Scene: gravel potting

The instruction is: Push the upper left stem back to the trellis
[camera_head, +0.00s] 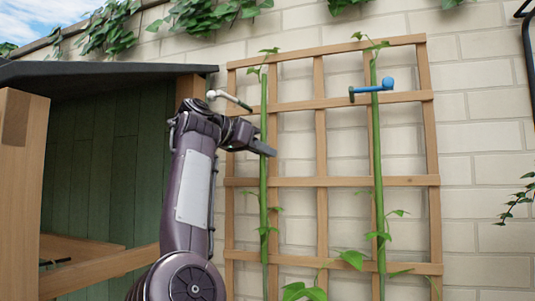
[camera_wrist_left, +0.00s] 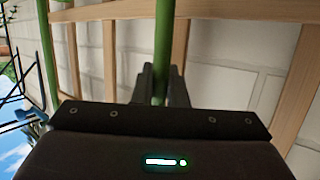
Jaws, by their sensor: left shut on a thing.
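The wooden trellis (camera_head: 320,130) stands against the pale brick wall. The left stem (camera_head: 263,205) is a tall green stalk with small leaves, running up the trellis's left side. My left gripper (camera_head: 262,145) is shut on its upper part, just below a white-handled clip (camera_head: 232,99) at the upper rail. In the left wrist view the two fingers (camera_wrist_left: 160,88) sit on either side of the stem (camera_wrist_left: 164,45), with the trellis slats (camera_wrist_left: 110,11) behind. Whether the stem touches the slats is unclear. My right gripper is out of view.
A second green stem (camera_head: 377,150) climbs the trellis's right side, with a blue clip (camera_head: 372,89) near its top. A wooden shed with a dark roof (camera_head: 110,71) stands close at left. Ivy (camera_head: 215,14) hangs along the wall top.

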